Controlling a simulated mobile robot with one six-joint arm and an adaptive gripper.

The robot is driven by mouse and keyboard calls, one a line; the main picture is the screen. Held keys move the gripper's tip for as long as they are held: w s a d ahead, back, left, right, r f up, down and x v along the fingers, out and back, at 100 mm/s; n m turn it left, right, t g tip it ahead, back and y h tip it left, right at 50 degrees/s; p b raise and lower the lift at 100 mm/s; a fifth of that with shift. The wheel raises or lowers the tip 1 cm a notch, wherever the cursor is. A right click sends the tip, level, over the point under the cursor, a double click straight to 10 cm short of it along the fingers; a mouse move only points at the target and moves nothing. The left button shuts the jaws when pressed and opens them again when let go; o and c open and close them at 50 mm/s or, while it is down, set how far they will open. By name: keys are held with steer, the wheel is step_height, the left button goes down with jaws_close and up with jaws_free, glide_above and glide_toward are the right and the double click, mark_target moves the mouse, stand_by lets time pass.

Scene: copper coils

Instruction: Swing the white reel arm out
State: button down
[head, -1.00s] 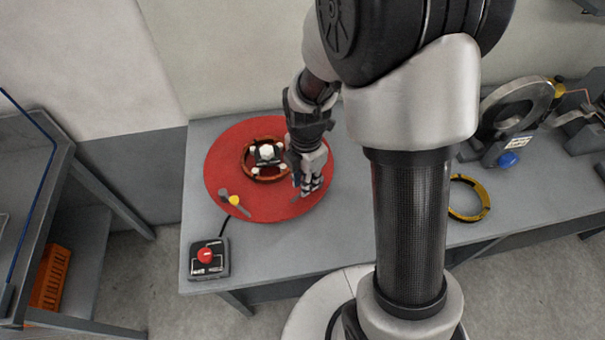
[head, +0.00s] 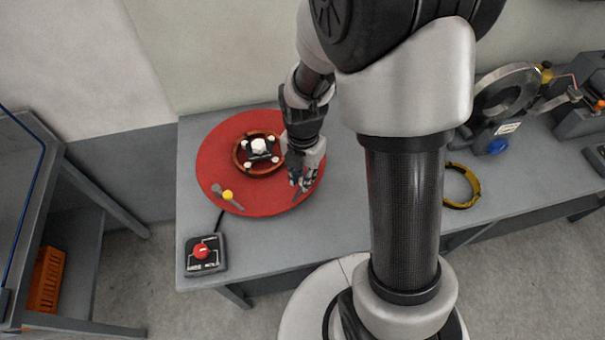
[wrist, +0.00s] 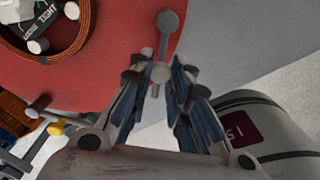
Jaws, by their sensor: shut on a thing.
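A round red disc (head: 211,152) lies on the grey bench with a copper coil (head: 237,160) around a black and white hub (head: 259,148). In the wrist view a pale grey arm with rounded ends (wrist: 168,22) sits at the disc's edge, with a whitish knob (wrist: 160,73) at its near end. My gripper (wrist: 160,88) is shut on this knob. In the head view my gripper (head: 299,186) is low over the disc's right front edge and mostly hides that arm. A second grey arm with a yellow knob (head: 228,195) lies at the disc's front left.
A control box (head: 205,255) with a red button stands at the bench's front left corner. A yellow ring (head: 462,187) lies right of my column. A machine with a large grey ring (head: 508,92) stands at the back right.

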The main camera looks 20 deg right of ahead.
steer(key=c, duration=1.5)
jaws_free()
steer(key=shift+o, duration=0.2)
steer(key=shift+r, duration=0.1)
step_height(320, 180, up, 12)
steer(key=s+r+m+t, duration=0.1)
steer(key=s+r+m, duration=0.2)
steer(key=s+m, duration=0.2)
steer(key=s+r+m+t, duration=0.2)
steer(key=s+m, duration=0.3)
steer(key=m, duration=0.7)
steer(key=s+r+m+t+b, duration=0.1)
steer(key=s+r+m, duration=0.3)
steer(key=m, duration=0.4)
steer(key=shift+s+a+r+m+t, duration=0.3)
steer(key=shift+s+a, duration=0.15)
steer(key=shift+s, duration=0.2)
